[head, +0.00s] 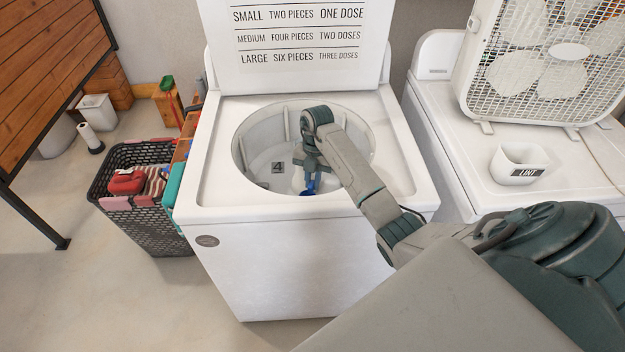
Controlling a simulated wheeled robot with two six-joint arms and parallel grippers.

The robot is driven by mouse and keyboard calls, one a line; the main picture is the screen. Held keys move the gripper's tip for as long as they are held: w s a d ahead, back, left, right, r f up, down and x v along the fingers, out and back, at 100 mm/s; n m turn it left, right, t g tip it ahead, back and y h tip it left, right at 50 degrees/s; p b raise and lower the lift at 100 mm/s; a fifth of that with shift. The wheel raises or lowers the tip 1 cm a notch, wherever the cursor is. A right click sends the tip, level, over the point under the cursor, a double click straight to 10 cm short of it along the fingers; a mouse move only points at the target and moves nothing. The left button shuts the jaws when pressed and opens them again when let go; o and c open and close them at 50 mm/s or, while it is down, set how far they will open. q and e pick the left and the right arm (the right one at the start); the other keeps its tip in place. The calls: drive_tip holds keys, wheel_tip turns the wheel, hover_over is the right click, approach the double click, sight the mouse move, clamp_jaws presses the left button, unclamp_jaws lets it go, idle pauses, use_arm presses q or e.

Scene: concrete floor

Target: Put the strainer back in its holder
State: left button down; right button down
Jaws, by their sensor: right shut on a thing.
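My right gripper (311,172) reaches down inside the open tub of the white washing machine (270,260). It is shut on a small blue thing, which looks like the strainer (310,187). The blue thing is near the middle of the tub, just above or at the pale central post (298,180). I cannot tell whether it touches the post. My wrist and forearm cover part of the tub's right side. The holder cannot be made out for certain. My left gripper is not in view.
The washer's raised lid (300,70) carries dosing text. A dark laundry basket (150,225) stands left. To the right, another white machine bears a fan (535,60) and a lint bin (519,165).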

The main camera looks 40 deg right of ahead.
drive_tip(key=c, duration=1.4)
unclamp_jaws()
drive_tip(key=shift+f, duration=0.15)
drive_tip(key=shift+c, duration=0.2)
drive_tip(key=shift+r, duration=0.25)
drive_tip(key=shift+w+r, duration=0.1)
drive_tip(key=shift+r, duration=0.2)
drive_tip(key=r, duration=0.3)
drive_tip(key=shift+w+d+r, duration=0.1)
drive_tip(key=shift+d, duration=0.15)
wheel_tip(320, 180, up, 8)
drive_tip(key=w+d+p, duration=0.1)
drive_tip(key=p, duration=0.6)
drive_tip(key=shift+d, duration=0.15)
